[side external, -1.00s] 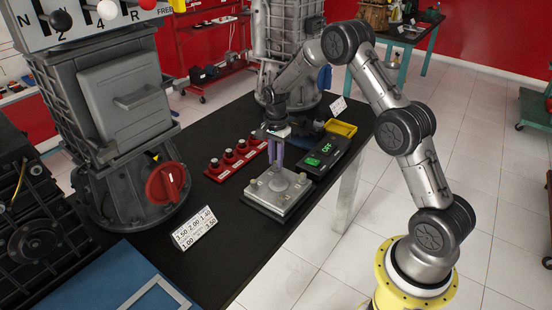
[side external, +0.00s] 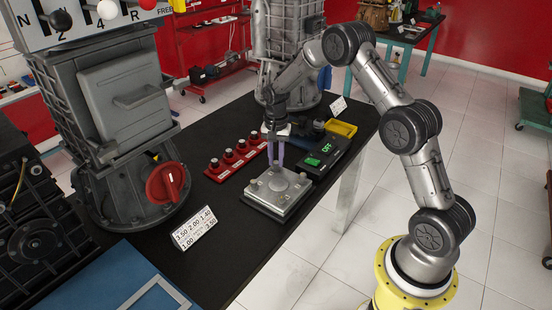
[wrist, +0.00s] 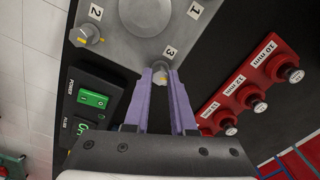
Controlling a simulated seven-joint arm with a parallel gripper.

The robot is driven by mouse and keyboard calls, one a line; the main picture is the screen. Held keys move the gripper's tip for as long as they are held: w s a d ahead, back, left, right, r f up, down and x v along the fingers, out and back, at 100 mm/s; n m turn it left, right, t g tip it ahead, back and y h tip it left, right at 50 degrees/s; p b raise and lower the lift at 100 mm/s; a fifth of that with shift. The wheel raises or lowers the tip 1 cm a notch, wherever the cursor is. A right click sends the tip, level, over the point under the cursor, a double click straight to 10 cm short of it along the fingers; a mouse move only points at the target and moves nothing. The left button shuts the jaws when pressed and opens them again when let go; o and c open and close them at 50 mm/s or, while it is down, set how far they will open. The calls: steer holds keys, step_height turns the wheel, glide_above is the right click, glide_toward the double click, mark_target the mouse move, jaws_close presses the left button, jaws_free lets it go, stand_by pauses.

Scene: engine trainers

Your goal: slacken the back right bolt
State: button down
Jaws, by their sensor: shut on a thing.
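A grey metal plate (side external: 272,202) with bolts at its corners lies on the black bench. In the wrist view, a silver bolt (wrist: 161,74) with a yellow mark sits beside label 3. My gripper (side external: 277,172) points down over the plate's far corner. Its purple fingertips close on the bolt by label 3 from both sides, as the wrist view shows (wrist: 160,78). Another bolt (wrist: 86,36) with a yellow mark stands by label 2.
A red rack of sockets (side external: 234,158) lies left of the plate. A grey housing with a red knob (side external: 167,182) stands at left.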

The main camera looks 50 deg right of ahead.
mark_target(276, 162)
steer(key=n, duration=0.4)
steer(key=shift+n, duration=0.3)
steer(key=n, duration=1)
steer(key=shift+n, duration=2.3)
steer(key=c, duration=0.7)
jaws_free()
steer(key=shift+c, duration=0.2)
step_height(276, 162, up, 14)
